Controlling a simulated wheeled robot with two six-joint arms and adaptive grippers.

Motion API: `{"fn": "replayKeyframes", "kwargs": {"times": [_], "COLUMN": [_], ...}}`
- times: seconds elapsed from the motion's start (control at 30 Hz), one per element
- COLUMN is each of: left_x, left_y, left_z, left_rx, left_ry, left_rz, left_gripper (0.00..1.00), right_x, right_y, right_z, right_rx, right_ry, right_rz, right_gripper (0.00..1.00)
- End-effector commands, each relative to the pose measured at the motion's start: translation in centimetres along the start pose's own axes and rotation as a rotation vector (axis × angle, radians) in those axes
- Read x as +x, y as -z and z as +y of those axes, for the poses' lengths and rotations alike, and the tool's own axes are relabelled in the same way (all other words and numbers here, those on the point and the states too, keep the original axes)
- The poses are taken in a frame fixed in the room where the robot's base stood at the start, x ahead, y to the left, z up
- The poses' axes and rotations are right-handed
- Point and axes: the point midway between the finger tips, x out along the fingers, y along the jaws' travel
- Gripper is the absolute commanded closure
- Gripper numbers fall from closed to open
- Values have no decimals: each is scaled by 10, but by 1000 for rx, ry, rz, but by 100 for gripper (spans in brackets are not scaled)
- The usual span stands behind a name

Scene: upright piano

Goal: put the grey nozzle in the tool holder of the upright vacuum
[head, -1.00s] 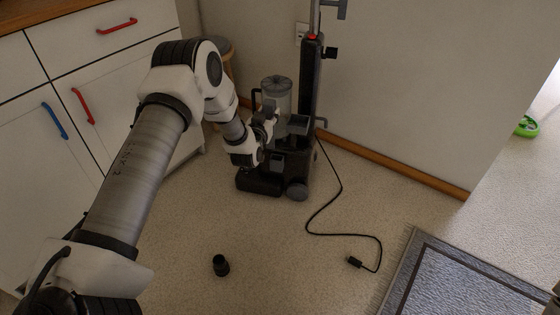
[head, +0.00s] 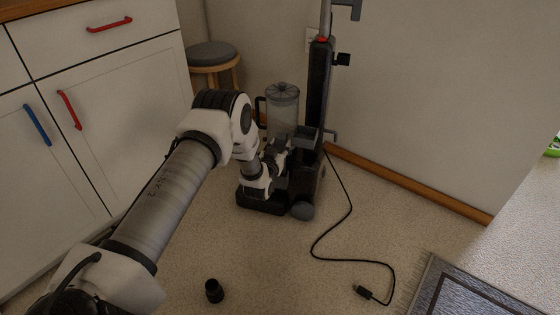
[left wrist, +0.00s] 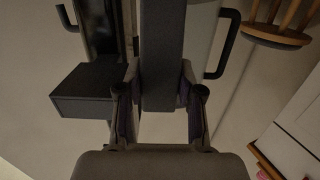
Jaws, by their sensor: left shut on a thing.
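The upright vacuum (head: 316,95) stands by the wall, with a clear bin (head: 284,106) on its left side. A dark grey box-shaped holder (head: 306,134) sits on its body, and a dark box also shows at left in the left wrist view (left wrist: 85,92). My left gripper (head: 279,153) is in front of the vacuum, just left of and below that holder. In the left wrist view its two fingers (left wrist: 160,108) are shut on the grey nozzle (left wrist: 162,50), a long flat-sided piece. The nozzle appears beside the box, apart from it. My right gripper is out of view.
A small black cup-shaped piece (head: 214,291) stands on the floor. A black cable (head: 330,230) runs from the vacuum to a plug. Cabinets (head: 100,110) are at left, a round stool (head: 213,56) behind, a mat (head: 470,290) at lower right.

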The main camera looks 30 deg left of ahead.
Motion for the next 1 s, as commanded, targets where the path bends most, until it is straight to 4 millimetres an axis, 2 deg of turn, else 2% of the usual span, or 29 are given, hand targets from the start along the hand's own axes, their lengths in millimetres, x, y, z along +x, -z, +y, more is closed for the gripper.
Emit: {"fn": "replayKeyframes", "kwargs": {"times": [0.23,0.57,0.6,0.67,1.0], "left_x": [3,3,3,3,3], "left_y": [-38,-40,-40,-39,-35], "left_z": [0,0,0,0,0], "left_rx": [1,0,0,0,0], "left_ry": [0,0,0,0,0], "left_rz": [0,0,0,0,1], "left_gripper": [98,100,57,38,38], "right_x": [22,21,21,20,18], "right_y": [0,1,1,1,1], "right_z": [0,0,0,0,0], "right_rx": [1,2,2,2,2], "right_ry": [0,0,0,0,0], "right_rz": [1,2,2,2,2], "right_gripper": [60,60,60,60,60]}}
